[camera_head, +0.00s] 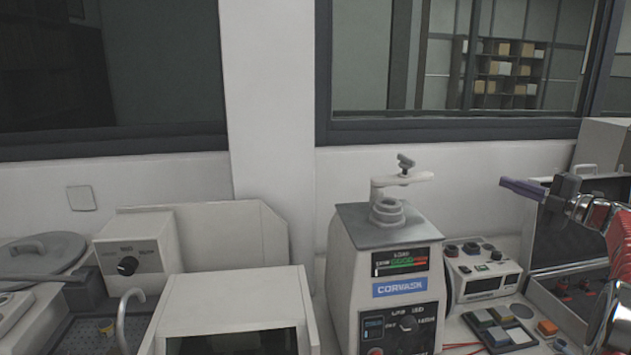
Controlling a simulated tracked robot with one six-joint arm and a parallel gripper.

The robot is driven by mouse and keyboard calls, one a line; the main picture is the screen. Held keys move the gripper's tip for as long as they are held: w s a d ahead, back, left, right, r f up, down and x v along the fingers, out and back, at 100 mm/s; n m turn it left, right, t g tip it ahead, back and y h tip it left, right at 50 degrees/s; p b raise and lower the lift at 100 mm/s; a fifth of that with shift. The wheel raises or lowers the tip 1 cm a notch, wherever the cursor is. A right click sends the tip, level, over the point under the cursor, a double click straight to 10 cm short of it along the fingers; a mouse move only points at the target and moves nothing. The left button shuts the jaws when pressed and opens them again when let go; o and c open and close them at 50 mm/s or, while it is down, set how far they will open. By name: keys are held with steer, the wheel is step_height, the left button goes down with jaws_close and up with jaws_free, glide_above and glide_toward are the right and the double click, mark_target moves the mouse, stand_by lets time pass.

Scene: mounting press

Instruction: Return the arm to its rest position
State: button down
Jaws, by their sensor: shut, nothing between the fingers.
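My gripper (522,189) is at the right of the head view, with its slim purple fingers shut and pointing left. Nothing shows between them. It is raised above the bench, right of the mounting press and in front of the open case. My red and chrome arm comes in from the right edge, and most of it is out of view. The mounting press (390,262) stands upright at centre right, with a white lever arm (404,180) and a knob on top. The gripper is apart from the press.
A control box (483,270) and a tray of coloured blocks (499,328) are right of the press. An open dark case (570,240) stands behind my gripper. A white machine (230,295), a dial box (137,250) and a lidded round vessel (40,254) fill the left. Windows are behind.

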steer(key=d+f+m+t+h, duration=0.1)
steer(key=d+f+m+h, duration=0.4)
steer(key=d+m+h, duration=0.85)
steer(key=s+a+f+m+g+h, duration=0.3)
steer(key=s+a+f+m+g, duration=0.35)
steer(key=s+m, duration=0.25)
steer(key=s+a+f+m+g+y, duration=0.1)
steer(key=s+a+f+g+y, duration=0.15)
steer(key=s+a, duration=0.65)
steer(key=s+a+f+m+g+y, duration=0.1)
steer(key=s+a+f+g, duration=0.15)
steer(key=s+a, duration=0.65)
steer(key=s+a+f+m+g+y, duration=0.15)
steer(key=s+a+f, duration=0.35)
steer(key=a, duration=0.7)
steer(key=s+a+r+n+t+y, duration=0.1)
steer(key=s+a+r+n+y, duration=0.1)
steer(key=s+a, duration=0.9)
steer(key=a+r, duration=0.1)
steer(key=a, duration=0.2)
steer(key=shift+s+a+t, duration=0.2)
steer(key=shift+a+t, duration=0.1)
steer(key=shift+t, duration=0.1)
steer(key=shift+r+y, duration=0.1)
steer(key=shift+y, duration=0.15)
